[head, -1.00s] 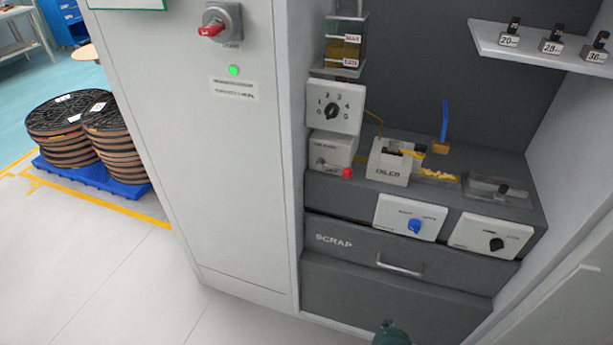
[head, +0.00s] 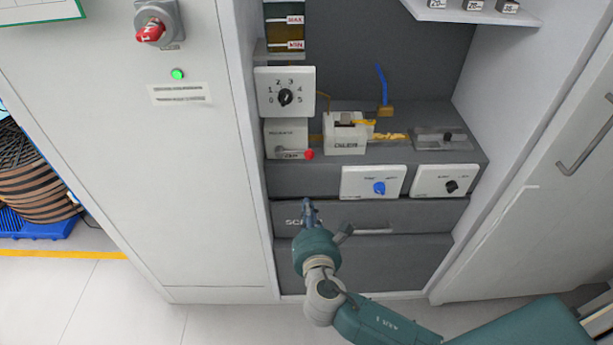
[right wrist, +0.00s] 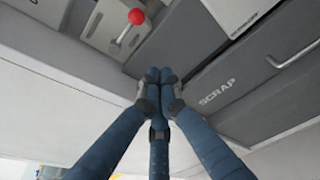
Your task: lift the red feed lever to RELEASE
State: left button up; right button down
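The feed lever's red knob (head: 309,154) sits at the right end of a short grey arm on a small white box (head: 286,132). In the head view the arm lies about level; its lettering is too small to read. The red knob (right wrist: 136,17) also shows near the top of the right wrist view. My right gripper (head: 308,204) is in front of the SCRAP drawer, below the knob and apart from it. In the right wrist view its blue fingers (right wrist: 160,76) meet at the tips, with nothing between them. My left gripper is not in view.
The SCRAP drawer (head: 398,216) with its handle (head: 370,230) is beside my right gripper. Above the lever box is a numbered dial panel (head: 284,91). The OILER box (head: 346,134) stands to its right. A white cabinet wall (head: 235,180) borders the bay on the left.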

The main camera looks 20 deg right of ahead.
jog(key=w+d, duration=0.1)
jog(key=w, duration=0.2)
jog(key=w+d+p, duration=0.1)
jog(key=w, duration=0.3)
jog(key=w+d+p, duration=0.1)
jog(key=w, duration=0.2)
jog(key=shift+w+r, duration=0.2)
jog(key=shift+w, duration=0.15)
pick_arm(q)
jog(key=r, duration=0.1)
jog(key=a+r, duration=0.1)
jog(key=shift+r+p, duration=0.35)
pick_arm(e)
jog(key=shift+w+d+r, duration=0.15)
jog(key=shift+d+r, duration=0.1)
jog(key=shift+r, duration=0.1)
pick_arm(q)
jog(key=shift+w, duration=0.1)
